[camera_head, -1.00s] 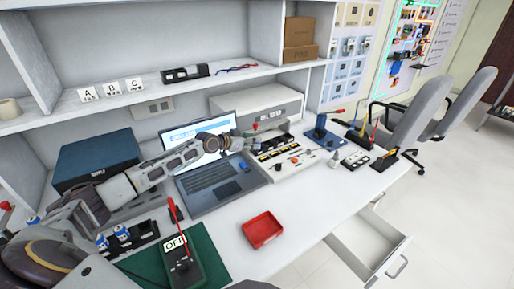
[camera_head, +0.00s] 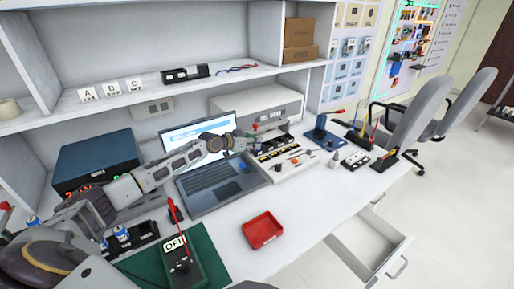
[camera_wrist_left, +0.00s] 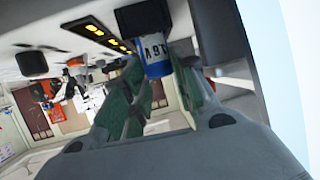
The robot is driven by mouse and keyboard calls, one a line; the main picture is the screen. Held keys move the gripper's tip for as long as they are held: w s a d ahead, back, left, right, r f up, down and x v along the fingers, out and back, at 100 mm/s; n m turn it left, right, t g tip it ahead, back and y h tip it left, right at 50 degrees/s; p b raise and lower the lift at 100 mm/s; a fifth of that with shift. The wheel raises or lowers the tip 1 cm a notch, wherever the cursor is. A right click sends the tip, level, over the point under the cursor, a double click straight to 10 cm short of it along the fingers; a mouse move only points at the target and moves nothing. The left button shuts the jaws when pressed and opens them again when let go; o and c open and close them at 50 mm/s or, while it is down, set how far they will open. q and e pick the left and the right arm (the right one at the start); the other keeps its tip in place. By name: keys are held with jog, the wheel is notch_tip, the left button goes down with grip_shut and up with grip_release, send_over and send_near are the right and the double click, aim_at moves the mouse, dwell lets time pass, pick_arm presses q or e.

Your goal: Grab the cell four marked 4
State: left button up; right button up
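In the left wrist view a cell (camera_wrist_left: 156,54) with a dark body and a blue and white end stands between the green-padded fingers of my left gripper (camera_wrist_left: 158,78). The fingers lie close on both sides of it and look shut on it. Its lettering is not clear enough to read as a 4. In the head view my left gripper (camera_head: 245,140) is beyond the laptop, at the near left of the white console. Blue and white cells (camera_head: 122,232) stand in a black holder (camera_head: 146,234) at the lower left. My right gripper is not in view.
The white console (camera_head: 292,167) and open laptop (camera_head: 208,182) are close to the left gripper. A red tray (camera_head: 262,230) and a tester (camera_head: 182,268) on a green mat (camera_head: 208,252) lie in front. An open drawer (camera_head: 372,240) juts out at right.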

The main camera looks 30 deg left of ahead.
pick_arm(q)
jog(key=shift+c, duration=0.5)
jog(key=shift+r, duration=0.1)
jog(key=shift+r, duration=0.5)
notch_tip(320, 180, up, 9)
jog(key=p, duration=0.1)
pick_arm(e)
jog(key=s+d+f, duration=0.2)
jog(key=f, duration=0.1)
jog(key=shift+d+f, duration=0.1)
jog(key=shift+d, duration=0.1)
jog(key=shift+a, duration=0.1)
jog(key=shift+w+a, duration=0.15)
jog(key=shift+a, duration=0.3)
